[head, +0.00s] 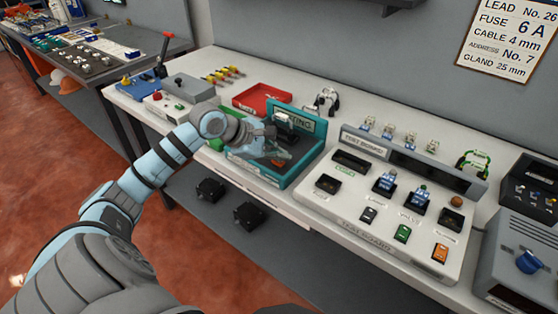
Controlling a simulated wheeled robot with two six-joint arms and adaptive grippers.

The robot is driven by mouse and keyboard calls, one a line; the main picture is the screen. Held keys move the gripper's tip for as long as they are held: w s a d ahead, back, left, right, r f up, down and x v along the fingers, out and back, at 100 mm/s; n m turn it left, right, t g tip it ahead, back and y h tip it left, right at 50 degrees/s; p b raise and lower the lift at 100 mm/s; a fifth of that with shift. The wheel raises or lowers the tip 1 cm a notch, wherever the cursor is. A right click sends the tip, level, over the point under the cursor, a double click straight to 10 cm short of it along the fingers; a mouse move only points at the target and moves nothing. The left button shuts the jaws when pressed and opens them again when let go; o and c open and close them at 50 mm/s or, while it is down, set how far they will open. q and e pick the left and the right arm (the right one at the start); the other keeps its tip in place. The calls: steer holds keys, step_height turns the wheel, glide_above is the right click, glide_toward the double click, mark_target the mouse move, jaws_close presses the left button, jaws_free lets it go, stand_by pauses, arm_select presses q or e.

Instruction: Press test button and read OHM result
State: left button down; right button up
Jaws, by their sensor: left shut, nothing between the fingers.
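The white test board (336,208) stands on the bench at the right, with a long dark display strip (432,171) along its raised back; no reading shows on it. Along its front are a black part (369,214), a green part (403,233) and an orange part (440,253). A round brown-orange knob or button (456,201) is at its right end. The small labels are too blurred to tell which is the test button. My left gripper (284,157) is shut and empty, over the teal fixture (309,160), left of the board. My right gripper is out of view.
A red tray (262,97) lies behind the teal fixture. A grey box with a blue knob (530,262) and a black case (530,185) stand at the right. A wall sign (508,38) lists lead, fuse and cable values. Small clips stand behind the display.

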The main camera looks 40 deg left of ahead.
mark_target(279, 163)
arm_select(q)
steer(key=shift+r, duration=0.6)
steer(key=shift+r+p, duration=1.75)
steer(key=shift+r, duration=0.8)
steer(key=shift+f, duration=0.1)
